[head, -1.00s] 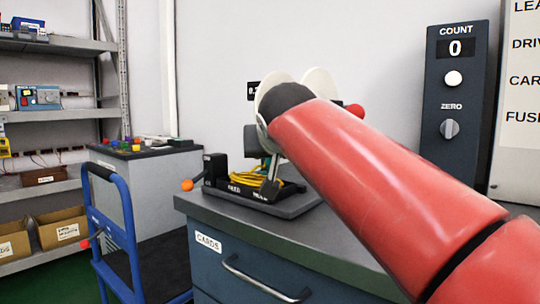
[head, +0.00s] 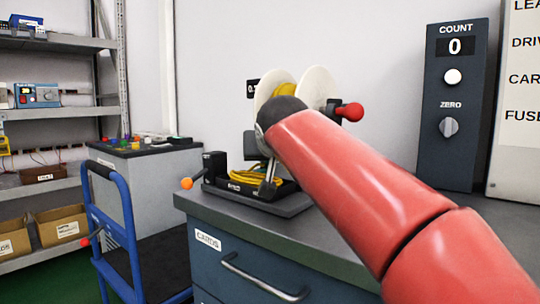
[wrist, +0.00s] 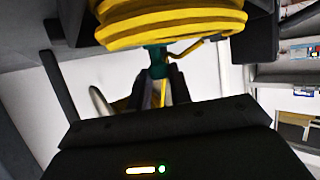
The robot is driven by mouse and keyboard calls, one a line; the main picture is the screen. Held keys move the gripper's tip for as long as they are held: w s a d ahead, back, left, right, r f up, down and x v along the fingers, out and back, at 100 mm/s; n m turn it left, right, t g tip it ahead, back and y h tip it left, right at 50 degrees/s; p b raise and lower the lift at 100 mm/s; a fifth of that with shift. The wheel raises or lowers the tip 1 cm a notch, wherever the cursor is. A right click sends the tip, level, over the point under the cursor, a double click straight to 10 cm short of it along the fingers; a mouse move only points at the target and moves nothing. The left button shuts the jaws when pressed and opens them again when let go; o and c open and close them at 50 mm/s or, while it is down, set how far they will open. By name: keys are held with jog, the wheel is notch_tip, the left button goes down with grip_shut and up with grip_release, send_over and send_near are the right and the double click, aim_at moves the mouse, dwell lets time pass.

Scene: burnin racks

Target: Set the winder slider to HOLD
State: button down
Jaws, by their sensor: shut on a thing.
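The winder stands on the cabinet in the head view, with two pale reel discs (head: 318,86), a red knob (head: 350,112), an orange knob (head: 187,184) and a dark base (head: 284,203). My red arm crosses in front of it and hides part of it. The wrist view shows a yellow cable coil (wrist: 175,20) close beyond my gripper (wrist: 163,82). My gripper is shut on a small teal piece (wrist: 157,60) below the coil; a thin yellow strand runs beside it. I cannot make out a slider or a HOLD mark.
Loose yellow cable (head: 250,177) lies in the winder's base. A panel marked COUNT and ZERO (head: 453,165) stands at the right. A blue trolley (head: 125,200) and shelving (head: 65,113) are at the left. The cabinet top (head: 335,240) is clear in front.

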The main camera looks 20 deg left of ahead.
jog(key=b, duration=0.2)
send_over(300, 193)
jog(key=shift+w+a, duration=0.15)
jog(key=shift+w, duration=0.1)
jog(key=c, duration=1.3)
grip_release()
jog(key=shift+s, duration=0.1)
jog(key=v, duration=0.7)
jog(key=shift+s+d+r, duration=0.2)
jog(key=shift+s+d, duration=0.1)
